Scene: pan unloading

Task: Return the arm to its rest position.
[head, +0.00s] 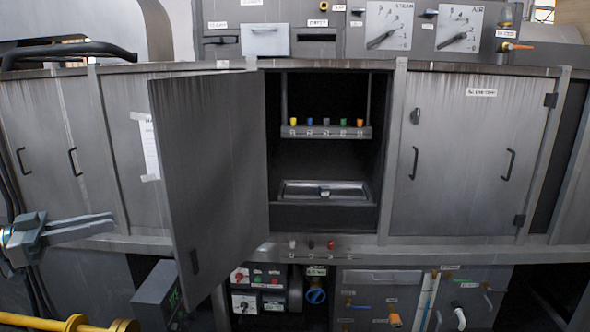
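My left gripper (112,225) comes in from the left edge, in front of the grey cabinets. Its two fingers point right and lie together with no clear gap, and nothing shows between them. It is left of the open cabinet door (210,165) and apart from it. My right gripper is not in view. Inside the open cabinet, a shallow metal pan or tray (290,188) sits low in the dark opening, with a small light piece at its middle.
The door swings out toward me, left of the opening. A shelf with several coloured knobs (326,131) hangs inside. A closed door (460,155) is to the right. A grey box (157,292) juts out below, and a yellow pipe (75,323) crosses the bottom left.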

